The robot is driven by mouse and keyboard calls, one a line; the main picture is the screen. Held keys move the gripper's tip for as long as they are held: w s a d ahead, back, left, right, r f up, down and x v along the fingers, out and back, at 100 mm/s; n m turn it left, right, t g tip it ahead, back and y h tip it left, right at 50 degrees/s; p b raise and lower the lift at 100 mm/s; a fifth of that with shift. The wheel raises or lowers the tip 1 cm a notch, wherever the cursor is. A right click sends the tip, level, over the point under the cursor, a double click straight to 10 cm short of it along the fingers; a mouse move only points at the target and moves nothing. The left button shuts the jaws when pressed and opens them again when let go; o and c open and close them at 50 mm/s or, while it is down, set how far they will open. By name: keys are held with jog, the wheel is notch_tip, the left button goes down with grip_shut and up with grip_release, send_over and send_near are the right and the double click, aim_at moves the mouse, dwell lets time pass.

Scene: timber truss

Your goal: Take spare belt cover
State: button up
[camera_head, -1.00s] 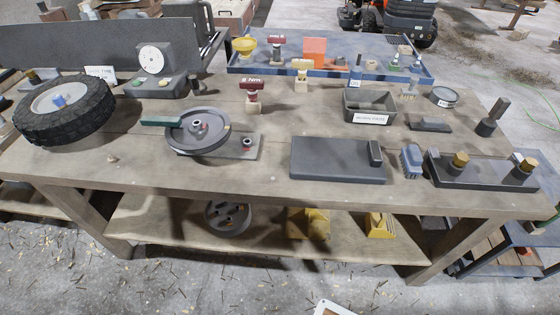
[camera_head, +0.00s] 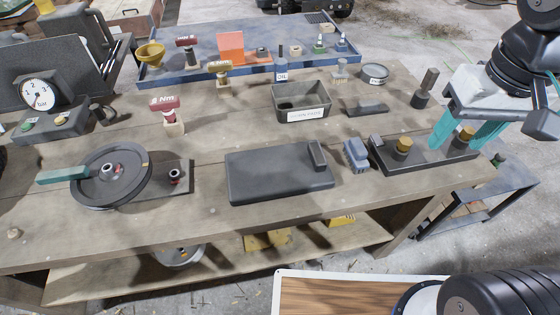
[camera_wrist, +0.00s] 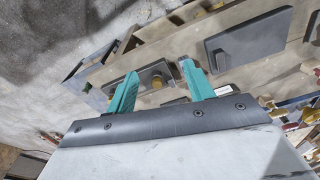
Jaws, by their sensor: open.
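A flat dark grey plate with a raised grip at its right end, which looks like the belt cover (camera_head: 275,178), lies on the front middle of the bench. It also shows in the wrist view (camera_wrist: 243,38), up and right of the fingers. My gripper (camera_head: 461,143) is at the right end of the bench, with teal fingers apart and nothing held. It is above or just in front of a dark base with brass knobs (camera_head: 432,161); the exact height is hard to tell. In the wrist view my gripper (camera_wrist: 158,69) frames a brass knob (camera_wrist: 156,83) between its fingers.
A blue brush (camera_head: 356,155) lies between the plate and the knobbed base. A pulley wheel (camera_head: 112,175) sits at left, and a labelled grey bin (camera_head: 301,101) stands behind the plate. A blue tray (camera_head: 260,65) is at the back. A lower shelf (camera_head: 130,285) holds yellow parts.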

jog(key=w+a+f+n, duration=0.1)
jog(key=w+a+f, duration=0.4)
jog(key=w+a, duration=0.35)
jog(key=n+g, duration=0.1)
jog(key=n, duration=0.1)
send_over(317, 152)
jog(key=f, duration=0.8)
jog(key=shift+s+f, duration=0.2)
jog(key=shift+f, duration=0.2)
jog(key=f, duration=0.8)
jog(key=shift+w+f, duration=0.2)
jog(key=shift+f, duration=0.05)
jog(key=shift+d, duration=0.1)
grip_shut()
